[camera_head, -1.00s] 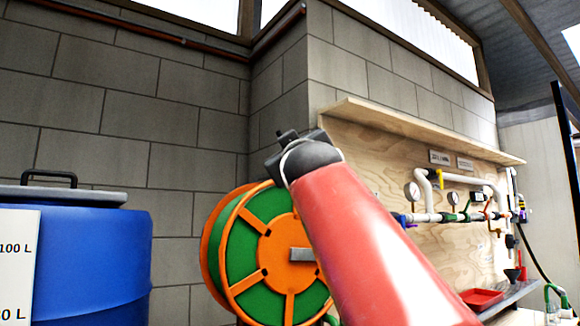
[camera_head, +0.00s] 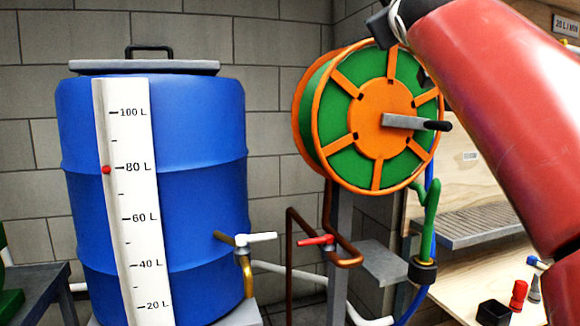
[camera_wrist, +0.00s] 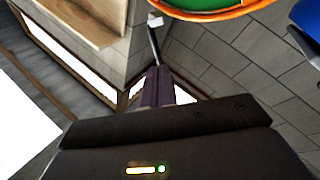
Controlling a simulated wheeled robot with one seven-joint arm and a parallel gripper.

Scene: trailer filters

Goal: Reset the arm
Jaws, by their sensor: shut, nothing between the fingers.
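My gripper (camera_wrist: 158,86) shows in the wrist view as two dark purple fingers, held together with nothing between them. They point toward the upper part of that view, in free air, with the grey block wall and a wooden shelf beyond. In the head view my red arm link crosses the right side and passes in front of the hose reel's right edge. The fingers cannot be made out in the head view.
The orange and green hose reel (camera_head: 378,112) is at centre right. A blue barrel (camera_head: 200,135) with a litre scale (camera_head: 125,200) stands left. White (camera_head: 262,237) and red (camera_head: 316,240) valve handles sit below. A workbench (camera_head: 450,285) with a black box (camera_head: 494,313) is lower right.

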